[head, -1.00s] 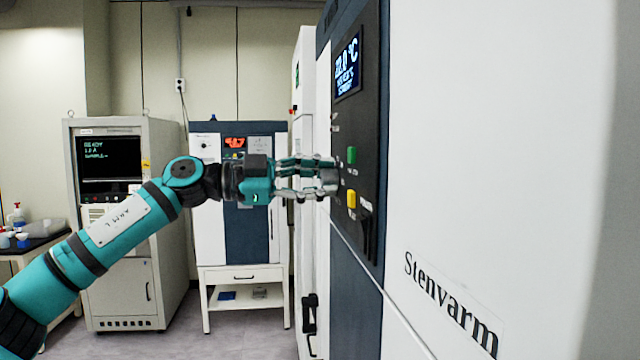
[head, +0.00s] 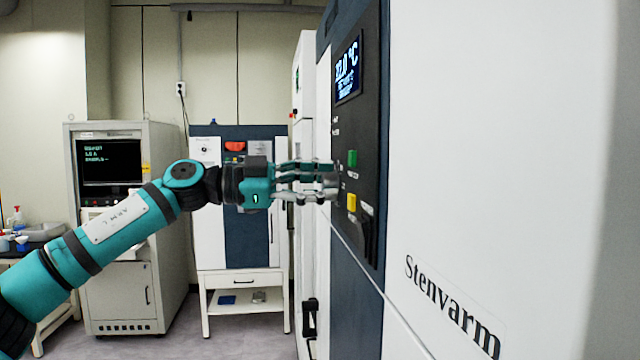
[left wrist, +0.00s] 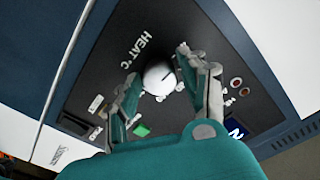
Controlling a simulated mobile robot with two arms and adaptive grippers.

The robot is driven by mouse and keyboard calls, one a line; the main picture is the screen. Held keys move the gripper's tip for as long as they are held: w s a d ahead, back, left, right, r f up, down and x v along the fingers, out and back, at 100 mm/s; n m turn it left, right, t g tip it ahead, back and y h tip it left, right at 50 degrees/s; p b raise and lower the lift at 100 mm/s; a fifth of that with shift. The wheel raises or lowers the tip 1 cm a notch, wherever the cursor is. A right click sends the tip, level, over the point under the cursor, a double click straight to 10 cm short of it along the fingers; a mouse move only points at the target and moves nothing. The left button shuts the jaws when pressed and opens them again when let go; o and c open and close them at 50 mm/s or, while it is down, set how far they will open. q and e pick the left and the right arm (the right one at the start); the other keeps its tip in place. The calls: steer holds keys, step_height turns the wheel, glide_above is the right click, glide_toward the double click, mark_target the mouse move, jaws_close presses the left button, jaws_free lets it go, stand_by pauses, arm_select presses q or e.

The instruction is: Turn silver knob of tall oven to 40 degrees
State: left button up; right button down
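The tall oven (head: 425,140) stands at the right, with a dark control panel (head: 352,225) on its front and the name Stenvarm below. Its blue-lit display (head: 347,68) reads about 22.0 °C. The round silver knob (left wrist: 158,77) sits under the HEAT °C label in the left wrist view, with a dark pointer line on its face. In the head view the fingers partly cover it. My left gripper (head: 328,182) reaches the panel from the left. Its fingers are apart on either side of the knob, with small gaps seeming to show. My right gripper is out of view.
Green (head: 352,159) and yellow (head: 351,202) buttons sit close beside the fingers on the panel. A smaller oven (head: 210,230) on a white stand and a grey cabinet (head: 168,220) with a screen stand behind my left arm. Floor is free between them and the tall oven.

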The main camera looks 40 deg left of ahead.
arm_select(q)
steer(key=shift+o, duration=0.9)
steer(key=shift+s, duration=0.1)
steer(key=shift+s+a+r, duration=0.1)
steer(key=shift+s+a, duration=0.4)
steer(key=shift+s, duration=0.05)
steer(key=v, duration=1)
steer(key=shift+s, duration=0.15)
steer(key=shift+a, duration=0.15)
